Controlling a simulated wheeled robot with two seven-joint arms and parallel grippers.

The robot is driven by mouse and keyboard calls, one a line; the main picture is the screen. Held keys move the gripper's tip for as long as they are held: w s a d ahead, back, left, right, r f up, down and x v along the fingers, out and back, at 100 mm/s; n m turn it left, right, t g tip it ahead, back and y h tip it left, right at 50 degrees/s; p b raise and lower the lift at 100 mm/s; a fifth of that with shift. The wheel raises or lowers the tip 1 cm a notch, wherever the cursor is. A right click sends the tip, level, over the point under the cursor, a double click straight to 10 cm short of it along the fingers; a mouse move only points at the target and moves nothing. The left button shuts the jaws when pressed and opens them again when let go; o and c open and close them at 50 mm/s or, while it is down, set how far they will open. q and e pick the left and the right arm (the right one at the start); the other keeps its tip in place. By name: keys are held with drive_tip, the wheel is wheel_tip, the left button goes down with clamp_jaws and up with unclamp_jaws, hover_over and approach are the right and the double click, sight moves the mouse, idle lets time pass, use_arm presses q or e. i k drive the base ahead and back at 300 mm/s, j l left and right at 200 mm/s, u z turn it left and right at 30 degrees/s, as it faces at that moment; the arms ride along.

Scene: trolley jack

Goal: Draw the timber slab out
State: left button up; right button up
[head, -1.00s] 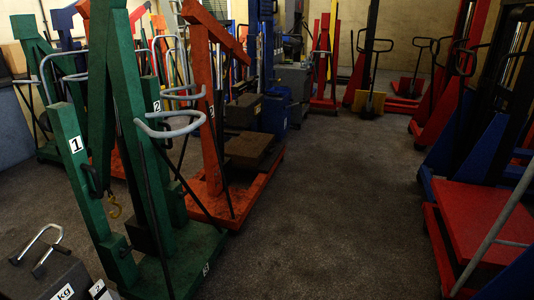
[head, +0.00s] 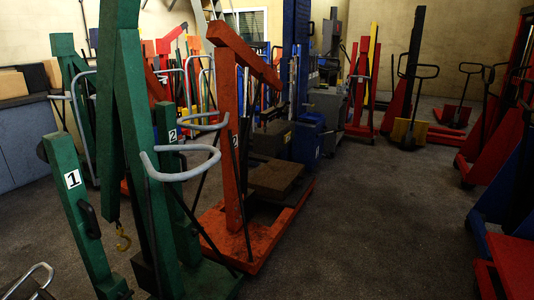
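A brown, flat slab-like block (head: 276,176) lies on or over the base of the orange crane (head: 258,232) in the middle of the head view. It could be the timber slab, but I cannot tell its material for sure. A dark block (head: 272,139) stands just behind it. The crane's post and base legs hide part of its lower side. Neither of my grippers is in view.
A green crane numbered 1 (head: 72,180) with a hook stands close at the left. A red platform (head: 515,262) is at the lower right. A yellow-footed pallet truck (head: 409,131) stands further back. The dark floor (head: 385,220) between is clear.

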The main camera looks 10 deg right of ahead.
sight(277, 179)
drive_tip(key=i+l+z, duration=0.35)
drive_tip(key=i, duration=0.55)
drive_tip(key=i+z, duration=0.35)
drive_tip(key=i, duration=2.95)
